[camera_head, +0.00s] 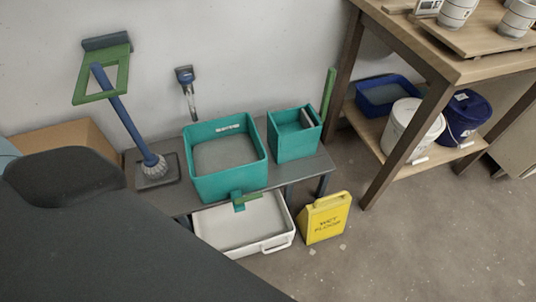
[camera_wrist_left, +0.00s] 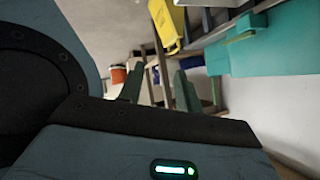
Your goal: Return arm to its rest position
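In the left wrist view, the two green fingers of my left gripper (camera_wrist_left: 160,90) stand apart with nothing held between them. Behind the gap is a blurred background with an orange and white object. My blue-grey wrist body with a lit green indicator fills the lower part of that view. In the head view, my own dark body covers the lower left, and neither gripper is visible there. My right gripper shows in neither view.
A low grey bench (camera_head: 308,170) by the wall holds a large teal tub (camera_head: 230,185) and smaller teal bin (camera_head: 290,148). A white tray (camera_head: 276,245) and yellow wet-floor sign (camera_head: 325,218) are in front. A wooden table (camera_head: 440,58) stands right. Floor at lower right is clear.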

